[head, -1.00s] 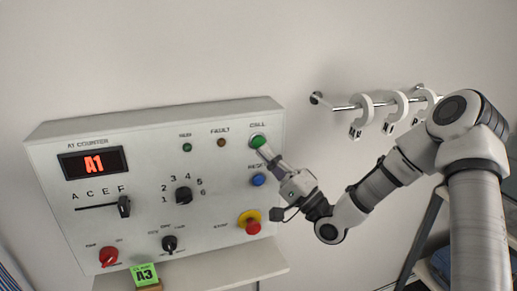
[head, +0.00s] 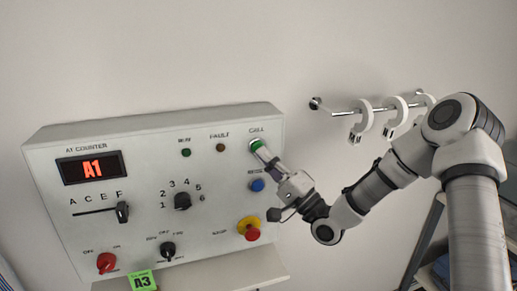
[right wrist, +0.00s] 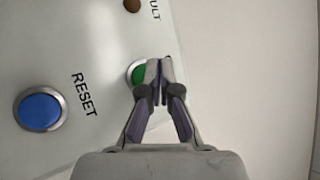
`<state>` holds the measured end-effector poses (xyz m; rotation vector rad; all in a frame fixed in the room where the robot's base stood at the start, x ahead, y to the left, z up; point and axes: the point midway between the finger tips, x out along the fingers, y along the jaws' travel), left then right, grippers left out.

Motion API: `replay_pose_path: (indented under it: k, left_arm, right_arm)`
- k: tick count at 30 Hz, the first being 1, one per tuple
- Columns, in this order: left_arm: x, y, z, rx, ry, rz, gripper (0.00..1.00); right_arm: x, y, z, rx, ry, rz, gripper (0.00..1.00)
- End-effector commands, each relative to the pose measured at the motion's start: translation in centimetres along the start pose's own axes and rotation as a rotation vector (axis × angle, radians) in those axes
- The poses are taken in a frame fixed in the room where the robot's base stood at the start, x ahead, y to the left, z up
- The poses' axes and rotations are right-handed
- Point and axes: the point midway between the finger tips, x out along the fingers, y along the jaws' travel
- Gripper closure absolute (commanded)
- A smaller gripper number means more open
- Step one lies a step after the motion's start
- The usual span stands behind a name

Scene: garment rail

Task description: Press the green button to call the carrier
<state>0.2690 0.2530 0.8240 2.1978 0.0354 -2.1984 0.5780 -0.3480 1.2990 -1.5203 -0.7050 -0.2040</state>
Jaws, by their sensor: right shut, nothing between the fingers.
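The green CALL button (head: 256,145) sits at the upper right of the white control panel (head: 130,225), in a metal ring. My right gripper (head: 263,152) is shut and empty, its fingertips at the button. In the right wrist view the fingertips (right wrist: 160,66) cover the right part of the green button (right wrist: 138,75). I cannot tell for sure whether they touch it or how far it is pushed in. The display (head: 91,167) reads A1 in red. My left gripper is not in view.
The blue RESET button (head: 257,185) lies just below, and a red stop button on yellow (head: 250,230) lower down. A rail with white hangers (head: 363,118) is on the wall to the right. A green A3 tag (head: 143,281) stands below the panel.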

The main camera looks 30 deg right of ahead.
Motion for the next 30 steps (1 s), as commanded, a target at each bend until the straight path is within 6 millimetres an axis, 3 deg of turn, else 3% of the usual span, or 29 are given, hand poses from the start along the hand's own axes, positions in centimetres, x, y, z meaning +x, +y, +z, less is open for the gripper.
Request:
replay_pose_path:
  k: [30]
  left_arm:
    - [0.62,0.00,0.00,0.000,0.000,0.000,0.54]
  right_arm:
    - [0.58,0.39,-0.41,0.000,0.000,0.000,1.00]
